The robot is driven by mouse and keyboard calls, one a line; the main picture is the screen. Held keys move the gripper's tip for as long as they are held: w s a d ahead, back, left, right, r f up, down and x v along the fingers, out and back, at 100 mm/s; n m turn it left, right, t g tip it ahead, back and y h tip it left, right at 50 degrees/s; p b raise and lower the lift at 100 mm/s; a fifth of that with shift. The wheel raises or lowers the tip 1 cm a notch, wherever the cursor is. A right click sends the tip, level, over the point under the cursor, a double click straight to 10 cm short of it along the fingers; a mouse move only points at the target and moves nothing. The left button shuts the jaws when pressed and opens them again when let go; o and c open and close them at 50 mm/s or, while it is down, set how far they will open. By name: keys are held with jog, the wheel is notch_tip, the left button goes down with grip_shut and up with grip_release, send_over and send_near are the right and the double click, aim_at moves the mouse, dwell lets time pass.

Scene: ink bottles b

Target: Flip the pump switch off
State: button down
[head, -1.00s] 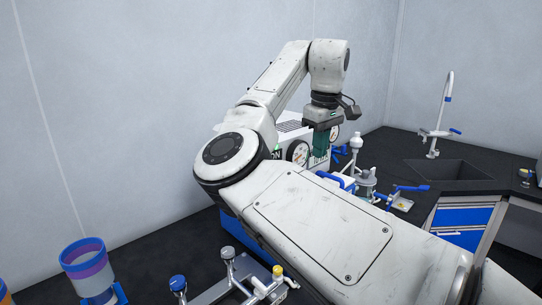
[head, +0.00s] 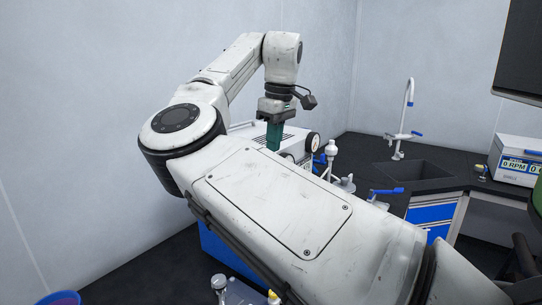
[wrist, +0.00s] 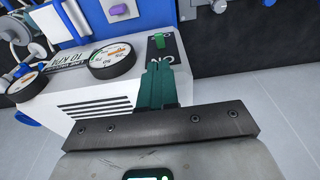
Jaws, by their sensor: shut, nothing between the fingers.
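The pump is a white box with round gauges; it shows in the head view (head: 246,130) behind my arm and in the wrist view (wrist: 85,95). Its green switch (wrist: 159,41) sits on a dark plate at the box's corner in the wrist view, with an ON label partly behind my fingers. My gripper (wrist: 157,66) has green fingers, shut and empty, pointing at the plate with their tips just short of the switch. I cannot tell whether they touch it. In the head view my gripper (head: 273,149) points down over the pump; the switch is hidden there.
A round gauge (wrist: 112,60) lies close left of my fingers in the wrist view. A sink (head: 412,169) with a tap (head: 405,120) is at the right back. A white instrument (head: 518,160) stands on the right counter. Glassware stands beside the pump.

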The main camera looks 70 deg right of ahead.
jog(key=f, duration=0.3)
jog(key=f+p, duration=0.1)
jog(key=f, duration=0.2)
jog(key=w+f, duration=0.1)
jog(key=f, duration=0.2)
jog(key=shift+d, duration=0.15)
